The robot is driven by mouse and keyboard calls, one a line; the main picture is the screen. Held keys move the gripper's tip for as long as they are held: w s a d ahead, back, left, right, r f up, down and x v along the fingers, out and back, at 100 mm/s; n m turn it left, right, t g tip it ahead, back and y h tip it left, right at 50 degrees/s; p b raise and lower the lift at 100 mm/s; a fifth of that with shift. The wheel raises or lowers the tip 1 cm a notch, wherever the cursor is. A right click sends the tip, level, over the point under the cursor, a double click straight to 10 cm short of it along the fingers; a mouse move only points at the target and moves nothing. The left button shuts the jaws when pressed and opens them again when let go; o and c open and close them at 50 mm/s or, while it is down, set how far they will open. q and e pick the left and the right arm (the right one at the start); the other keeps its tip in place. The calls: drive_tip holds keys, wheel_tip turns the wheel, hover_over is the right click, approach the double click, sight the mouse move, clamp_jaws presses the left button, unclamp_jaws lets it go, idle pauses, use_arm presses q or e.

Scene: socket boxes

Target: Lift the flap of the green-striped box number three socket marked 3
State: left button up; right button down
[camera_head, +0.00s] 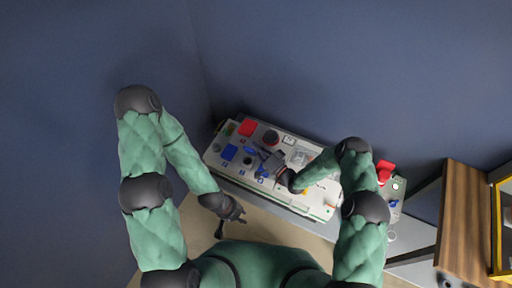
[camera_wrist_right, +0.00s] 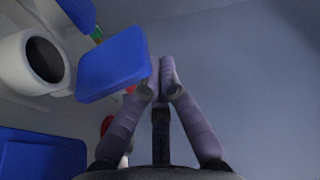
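The box (camera_head: 214,158), pale with a green stripe along its edge, lies below the wall in the head view. Its socket numbers are too small to read. My right gripper (camera_head: 270,164) is over its middle. In the right wrist view, a blue flap (camera_wrist_right: 112,65) stands raised beside an open round socket (camera_wrist_right: 45,60). My right gripper (camera_wrist_right: 160,80) has its fingers together, with the flap's right edge close against the left fingertip; I cannot tell whether they touch. My left gripper (camera_head: 238,213) is in front of the box, apart from it, too small to read.
A red flap (camera_head: 248,128), another blue flap (camera_head: 229,152) and a dark round part (camera_head: 271,137) are on the box. A second unit with a red part (camera_head: 384,172) stands at right. A wooden cabinet (camera_head: 465,215) is at far right.

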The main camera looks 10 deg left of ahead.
drive_tip(key=shift+s+a+f+n+b, duration=0.1)
drive_tip(key=shift+s+n+b, duration=0.2)
drive_tip(key=shift+b, duration=0.2)
drive_tip(key=v, duration=1.2)
drive_tip(key=shift+w+f, duration=0.1)
drive_tip(key=shift+w, duration=0.05)
